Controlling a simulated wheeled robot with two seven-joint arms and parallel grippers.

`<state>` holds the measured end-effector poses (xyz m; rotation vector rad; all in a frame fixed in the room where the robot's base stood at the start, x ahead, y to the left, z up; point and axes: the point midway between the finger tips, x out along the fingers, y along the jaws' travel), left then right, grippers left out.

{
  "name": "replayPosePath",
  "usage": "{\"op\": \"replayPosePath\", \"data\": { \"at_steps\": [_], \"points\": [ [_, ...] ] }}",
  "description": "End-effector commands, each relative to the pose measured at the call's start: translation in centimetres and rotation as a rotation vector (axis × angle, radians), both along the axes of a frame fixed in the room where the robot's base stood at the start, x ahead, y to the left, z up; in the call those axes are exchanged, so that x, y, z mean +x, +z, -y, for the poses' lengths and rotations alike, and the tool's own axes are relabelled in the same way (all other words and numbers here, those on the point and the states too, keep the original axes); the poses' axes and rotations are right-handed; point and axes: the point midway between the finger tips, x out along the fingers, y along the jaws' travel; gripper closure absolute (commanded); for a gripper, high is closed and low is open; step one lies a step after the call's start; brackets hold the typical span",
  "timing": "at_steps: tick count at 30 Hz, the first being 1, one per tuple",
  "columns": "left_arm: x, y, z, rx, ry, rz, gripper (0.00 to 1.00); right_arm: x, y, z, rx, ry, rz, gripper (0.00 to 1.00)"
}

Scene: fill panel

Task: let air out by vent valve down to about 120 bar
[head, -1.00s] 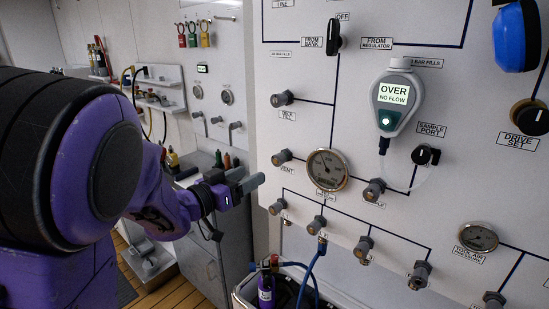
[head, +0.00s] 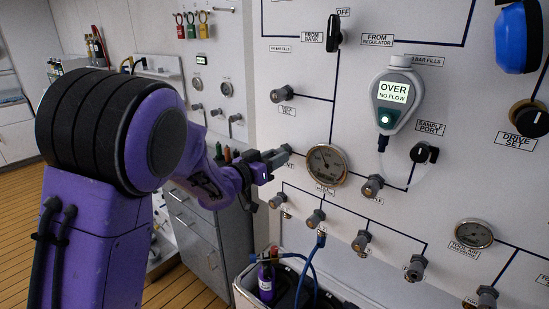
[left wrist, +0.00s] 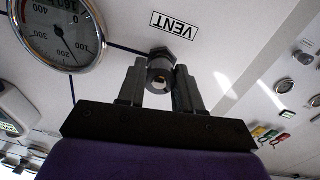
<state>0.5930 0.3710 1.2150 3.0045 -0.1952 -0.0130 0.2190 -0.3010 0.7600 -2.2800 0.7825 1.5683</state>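The vent valve, a small dark knob (left wrist: 160,70), shows in the left wrist view below the VENT label (left wrist: 175,25), which appears upside down. My left gripper (left wrist: 160,85) has one grey finger on each side of this knob; firm contact cannot be made out. In the head view the left gripper (head: 278,157) is at the panel, just left of the round pressure gauge (head: 326,164), and hides most of the vent valve. The gauge's dial (left wrist: 55,30) shows large in the left wrist view; its exact reading is unclear. My right gripper is not in view.
An analyser (head: 392,97) on the panel reads OVER, NO FLOW. Several other knobs sit close below and right, including one right of the gauge (head: 372,187). A bin with a purple bottle (head: 266,282) and blue hose stands below. Grey drawers (head: 200,235) are at left.

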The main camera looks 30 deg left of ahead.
Motion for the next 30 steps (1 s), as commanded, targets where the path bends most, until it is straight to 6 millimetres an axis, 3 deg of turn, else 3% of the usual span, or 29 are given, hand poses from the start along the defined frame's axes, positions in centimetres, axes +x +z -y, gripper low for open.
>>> {"op": "replayPosePath", "data": {
  "at_steps": [5,11,18,19,21,30],
  "points": [
    [0.0,0.1,-0.1,-0.005,0.001,0.0,0.96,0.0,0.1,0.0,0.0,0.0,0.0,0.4],
    [0.0,0.4,0.0,-0.134,0.001,-0.01,0.96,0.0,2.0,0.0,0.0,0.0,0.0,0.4],
    [0.0,0.1,0.0,-0.141,0.001,-0.009,0.96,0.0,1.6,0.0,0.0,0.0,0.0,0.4],
    [0.0,0.1,0.0,-0.141,0.001,-0.009,0.59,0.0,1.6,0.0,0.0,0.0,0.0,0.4],
    [0.0,0.1,0.0,-0.141,0.001,-0.009,0.4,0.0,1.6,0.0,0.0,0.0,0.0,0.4],
    [-0.2,0.0,0.0,-0.14,0.001,-0.01,0.4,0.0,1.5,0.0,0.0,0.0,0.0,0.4]
  ]
}}
